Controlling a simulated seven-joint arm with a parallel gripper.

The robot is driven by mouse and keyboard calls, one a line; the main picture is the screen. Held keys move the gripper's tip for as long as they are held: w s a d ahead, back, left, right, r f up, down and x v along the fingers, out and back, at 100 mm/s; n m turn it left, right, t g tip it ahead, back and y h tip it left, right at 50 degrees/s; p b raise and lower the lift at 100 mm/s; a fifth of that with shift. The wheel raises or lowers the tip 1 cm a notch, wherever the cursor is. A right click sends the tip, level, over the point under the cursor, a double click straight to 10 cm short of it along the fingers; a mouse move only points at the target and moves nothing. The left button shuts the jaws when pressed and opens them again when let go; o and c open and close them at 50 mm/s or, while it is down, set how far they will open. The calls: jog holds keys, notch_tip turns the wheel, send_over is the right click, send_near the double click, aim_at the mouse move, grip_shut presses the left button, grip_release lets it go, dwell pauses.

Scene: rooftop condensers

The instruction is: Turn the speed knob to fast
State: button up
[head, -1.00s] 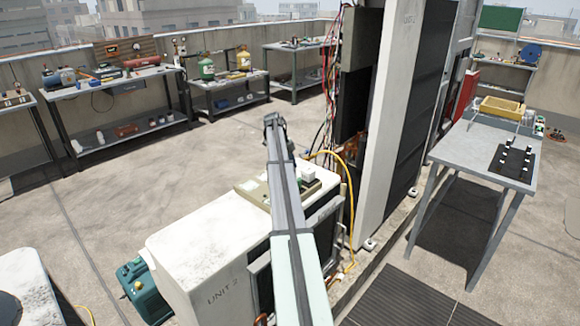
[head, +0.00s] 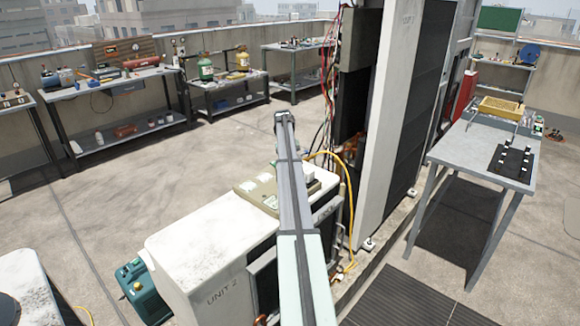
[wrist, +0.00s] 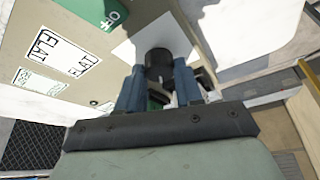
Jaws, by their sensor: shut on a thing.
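In the wrist view, a dark round knob (wrist: 158,58) stands on a beige control panel (wrist: 60,25). My gripper (wrist: 159,78) has its two blue-grey fingers on either side of the knob and is shut on it. The knob's pointer and any speed marks around it are hidden or too small to read. A green part with white marks (wrist: 112,14) and printed labels (wrist: 60,58) are on the panel to the left. In the head view the panel (head: 255,193) lies on top of the unit, and my arm hides the gripper and knob.
The white condenser marked UNIT 2 (head: 205,255) is below the arm. A tall white cabinet (head: 383,130) with loose wires and a yellow hose (head: 350,175) stands close to the right. A grey table (head: 465,150) is farther right. Open floor lies to the left.

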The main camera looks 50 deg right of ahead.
jog(key=shift+s, duration=0.1)
dwell(0.3)
jog(key=o, duration=1)
jog(key=shift+o, duration=0.2)
